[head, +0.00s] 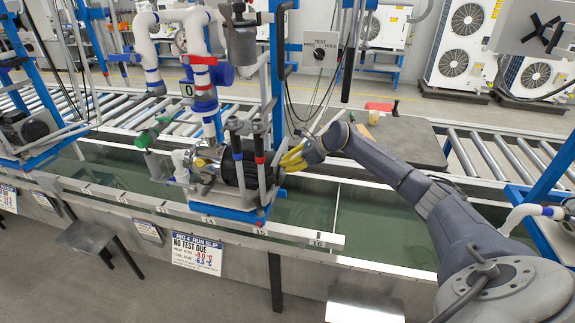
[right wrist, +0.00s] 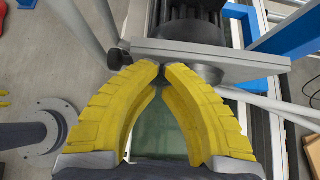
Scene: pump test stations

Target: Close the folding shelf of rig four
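The rig four slip (head: 197,253) hangs on the front of the water trough, under a blue frame with a pump (head: 235,165). A grey shelf (head: 85,237) juts out on dark struts to the left of the slip. A pale flat panel (head: 362,311) shows at the bottom edge, right of the slip; I cannot tell which belongs to rig four. My right gripper (head: 293,160) is beside the pump's right end. In the right wrist view its yellow fingertips (right wrist: 163,70) meet at the edge of a grey plate (right wrist: 215,55), with nothing visible between them. My left gripper is out of view.
Roller conveyors (head: 490,150) run behind the trough. A dark board (head: 395,138) with a red item (head: 379,106) lies on them. A grey rail (head: 290,233) runs along the trough front. Pipes and posts crowd the pump. Grey floor is open at lower left.

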